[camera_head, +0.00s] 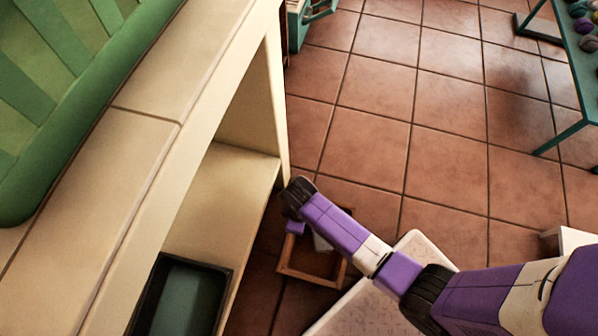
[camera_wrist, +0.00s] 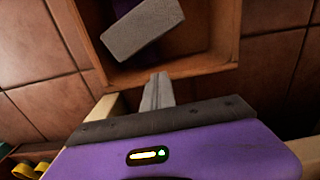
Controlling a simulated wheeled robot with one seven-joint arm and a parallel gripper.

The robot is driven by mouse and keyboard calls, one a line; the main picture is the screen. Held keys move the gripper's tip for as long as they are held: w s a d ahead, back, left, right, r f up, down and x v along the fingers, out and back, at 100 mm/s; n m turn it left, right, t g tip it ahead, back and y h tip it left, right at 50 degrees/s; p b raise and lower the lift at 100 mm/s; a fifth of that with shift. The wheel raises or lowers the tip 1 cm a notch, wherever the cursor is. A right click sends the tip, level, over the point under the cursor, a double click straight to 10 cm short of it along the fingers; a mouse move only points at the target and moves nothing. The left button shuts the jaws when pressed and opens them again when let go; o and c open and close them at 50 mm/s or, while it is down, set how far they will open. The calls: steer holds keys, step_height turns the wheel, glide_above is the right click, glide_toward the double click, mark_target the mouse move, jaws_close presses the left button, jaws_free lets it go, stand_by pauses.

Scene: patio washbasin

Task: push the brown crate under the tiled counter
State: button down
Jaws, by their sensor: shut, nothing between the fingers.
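The brown crate (camera_head: 312,279) is an open wooden box on the floor, just right of the tiled counter (camera_head: 150,95), near its leg. My arm hides part of it in the head view. In the wrist view the crate (camera_wrist: 185,68) fills the top, and a grey block (camera_wrist: 143,28) lies in it. A dark purple thing beside the block is barely visible. My gripper (camera_wrist: 159,78) is shut and empty, its fingertips at the crate's near wall; I cannot tell whether they touch it. In the head view my wrist covers the fingers.
A lower shelf (camera_head: 228,190) under the counter holds a dark tray (camera_head: 228,300). A green slatted container (camera_head: 60,70) stands on the counter. A teal table (camera_head: 563,45) with round items is at the top right. Tiled floor (camera_head: 430,130) between is clear.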

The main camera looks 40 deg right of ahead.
step_height(320, 180, down, 9)
steer(key=b, duration=0.5)
steer(key=shift+f, duration=0.2)
steer(key=w+a, duration=0.2)
steer(key=w, duration=0.1)
steer(key=shift+r, duration=0.15)
step_height(320, 180, up, 10)
steer(key=p, duration=1)
